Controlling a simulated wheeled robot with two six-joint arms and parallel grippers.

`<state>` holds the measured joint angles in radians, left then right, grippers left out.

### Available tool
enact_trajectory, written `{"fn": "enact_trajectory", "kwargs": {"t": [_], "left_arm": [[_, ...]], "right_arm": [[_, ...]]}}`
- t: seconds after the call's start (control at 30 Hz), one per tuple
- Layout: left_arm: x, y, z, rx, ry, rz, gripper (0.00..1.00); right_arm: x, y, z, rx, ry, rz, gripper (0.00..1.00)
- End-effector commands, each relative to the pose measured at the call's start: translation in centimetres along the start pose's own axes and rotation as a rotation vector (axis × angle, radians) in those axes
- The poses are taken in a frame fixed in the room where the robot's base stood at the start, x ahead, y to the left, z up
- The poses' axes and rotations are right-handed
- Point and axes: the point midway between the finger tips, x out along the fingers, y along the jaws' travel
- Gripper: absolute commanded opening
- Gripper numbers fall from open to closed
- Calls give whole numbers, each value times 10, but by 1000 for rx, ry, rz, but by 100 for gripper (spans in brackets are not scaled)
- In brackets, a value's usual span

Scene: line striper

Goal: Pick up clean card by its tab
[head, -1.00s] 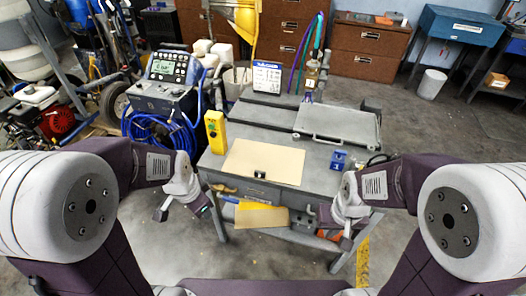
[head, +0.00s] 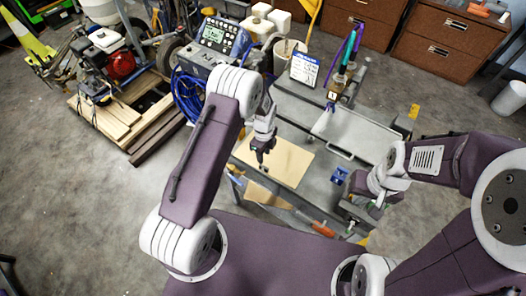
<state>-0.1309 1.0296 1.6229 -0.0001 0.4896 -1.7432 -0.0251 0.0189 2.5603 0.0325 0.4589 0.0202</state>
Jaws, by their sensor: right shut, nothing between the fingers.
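A tan card (head: 290,163) lies flat on the grey work table (head: 315,190). The small dark tab at its near edge is close under my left gripper. My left gripper (head: 261,160) points down over the left part of the card. Its fingers are small and dark, and I cannot tell whether they are open or touching the tab. My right gripper (head: 377,208) is shut and empty, off the table's right front corner. A second tan piece (head: 266,195) shows lower down, below the tabletop's front edge.
A small blue block (head: 339,175) stands right of the card. A grey flat tray (head: 355,135) lies behind it, with a bottle and a white-blue sign (head: 304,68) at the back. A console with blue hose (head: 187,95) stands left.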

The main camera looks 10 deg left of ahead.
Motion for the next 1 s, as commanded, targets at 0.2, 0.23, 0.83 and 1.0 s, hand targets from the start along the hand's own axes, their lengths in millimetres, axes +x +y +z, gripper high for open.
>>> {"fn": "enact_trajectory", "kwargs": {"t": [0.2, 0.23, 0.83, 1.0], "left_arm": [[30, 0, 0, -1, 0, 0, 35], [34, 0, 0, -1, 0, 0, 35], [94, 0, 0, -1, 0, 0, 35], [93, 0, 0, -1, 0, 0, 35]], "right_arm": [[23, 1, 2, 0, 0, 0, 0], [27, 1, 3, 0, 0, 0, 0], [71, 2, 7, 0, 0, 0, 0], [70, 1, 7, 0, 0, 0, 0]]}}
